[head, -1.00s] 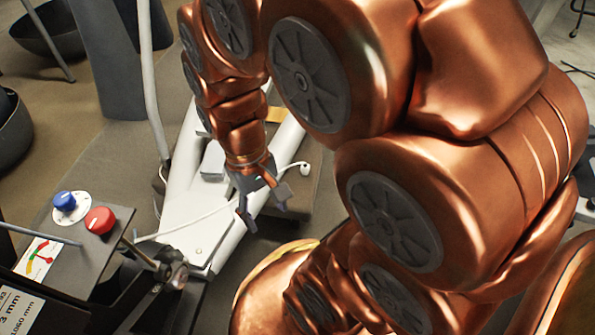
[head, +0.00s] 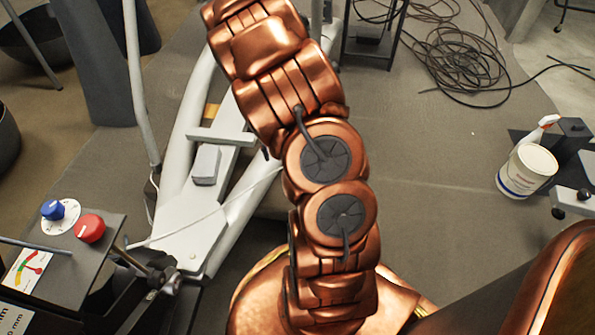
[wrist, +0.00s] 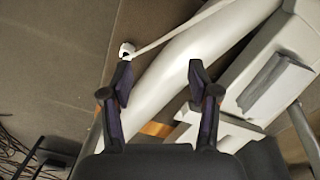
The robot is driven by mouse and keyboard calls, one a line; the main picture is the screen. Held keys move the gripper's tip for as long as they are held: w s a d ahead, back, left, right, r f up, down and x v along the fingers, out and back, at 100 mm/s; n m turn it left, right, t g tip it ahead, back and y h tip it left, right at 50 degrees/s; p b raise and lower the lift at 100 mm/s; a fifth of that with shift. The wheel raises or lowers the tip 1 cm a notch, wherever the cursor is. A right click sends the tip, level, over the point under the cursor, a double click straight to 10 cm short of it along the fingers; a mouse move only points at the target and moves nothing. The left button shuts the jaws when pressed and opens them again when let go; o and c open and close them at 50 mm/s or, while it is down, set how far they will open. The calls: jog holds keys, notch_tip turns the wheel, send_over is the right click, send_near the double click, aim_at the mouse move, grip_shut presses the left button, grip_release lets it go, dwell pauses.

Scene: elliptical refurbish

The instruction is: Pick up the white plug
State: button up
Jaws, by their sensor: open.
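The white plug (wrist: 127,50) shows in the wrist view as a small white end with a dark opening. It is at the end of a thin white cable (wrist: 180,31), near the tip of the left finger of my gripper (wrist: 159,75). My gripper is open with nothing between its fingers. The plug is outside the space between the fingers, and I cannot tell whether it touches the left fingertip. In the head view the cable (head: 225,206) runs behind my arm, which hides the plug and most or all of my gripper.
A white metal frame (head: 192,225) with a grey block (head: 206,164) lies under the cable. A control box with a red knob (head: 90,228) and a blue knob (head: 53,209) stands at the left. A white bucket (head: 527,170) and coiled black cables (head: 455,50) are at the right.

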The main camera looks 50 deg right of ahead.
jog(key=shift+m+t, duration=0.3)
jog(key=shift+m, duration=0.2)
jog(key=d+f, duration=0.2)
jog(key=f, duration=0.1)
jog(key=d+f, duration=0.3)
jog(key=w+d+f, duration=0.1)
jog(key=d+f, duration=0.2)
jog(key=f, duration=0.1)
jog(key=shift+d+f, duration=0.1)
jog(key=shift+s+d+f+b, duration=0.15)
jog(key=shift+f+b, duration=0.8)
jog(key=shift+f, duration=1.1)
jog(key=shift+s+d+f+b, duration=0.15)
jog(key=shift+f+b, duration=0.8)
jog(key=shift+f, duration=1.1)
grip_shut()
